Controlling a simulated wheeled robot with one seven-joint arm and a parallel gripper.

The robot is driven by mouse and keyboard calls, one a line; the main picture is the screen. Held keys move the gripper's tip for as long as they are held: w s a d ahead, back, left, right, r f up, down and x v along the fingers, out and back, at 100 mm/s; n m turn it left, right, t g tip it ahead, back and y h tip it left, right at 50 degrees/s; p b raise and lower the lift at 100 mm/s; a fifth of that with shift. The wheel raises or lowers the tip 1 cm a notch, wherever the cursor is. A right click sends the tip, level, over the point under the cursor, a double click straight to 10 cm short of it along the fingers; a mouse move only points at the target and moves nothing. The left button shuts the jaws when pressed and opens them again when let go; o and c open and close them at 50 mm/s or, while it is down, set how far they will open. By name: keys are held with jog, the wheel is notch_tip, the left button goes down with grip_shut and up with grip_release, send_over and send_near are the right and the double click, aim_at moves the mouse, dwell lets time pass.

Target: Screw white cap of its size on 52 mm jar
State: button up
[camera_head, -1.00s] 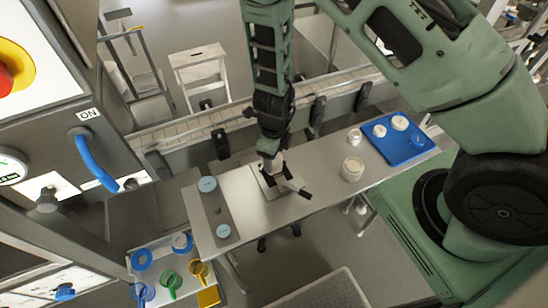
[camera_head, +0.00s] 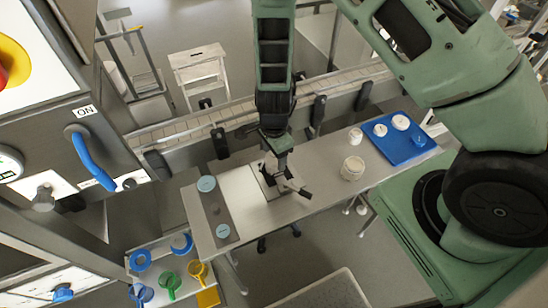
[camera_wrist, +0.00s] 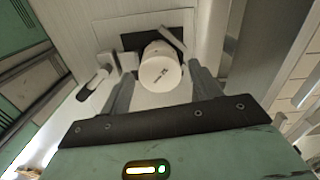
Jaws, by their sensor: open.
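A white round piece (camera_wrist: 161,72) with small dark print on its top sits in a clamp with a dark base (camera_wrist: 140,40), seen in the wrist view. I cannot tell whether it is a cap seated on a jar. My gripper (camera_wrist: 162,80) is open, its two fingers on either side of this piece with gaps visible. In the head view my gripper (camera_head: 279,150) is above the clamp (camera_head: 272,184) on the table. A larger jar (camera_head: 352,168) and a smaller one (camera_head: 355,136) stand right of it. White caps (camera_head: 380,130) (camera_head: 400,122) lie on the blue tray.
The blue tray (camera_head: 413,153) also holds a blue item (camera_head: 418,141). A grey plate with two pale blue discs (camera_head: 214,210) lies at the table's left end. Blue, green and yellow funnel-like parts (camera_head: 170,280) are at lower left. A conveyor (camera_head: 225,115) runs behind the table.

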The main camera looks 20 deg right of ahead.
jog(key=shift+n, duration=0.4)
jog(key=n, duration=0.5)
jog(key=c, duration=0.9)
jog(key=o, duration=0.4)
jog(key=c, duration=0.3)
jog(key=m, duration=0.3)
jog(key=shift+r+m+p, duration=0.1)
jog(key=shift+m+p, duration=0.2)
jog(key=shift+p, duration=0.05)
jog(key=shift+m, duration=0.9)
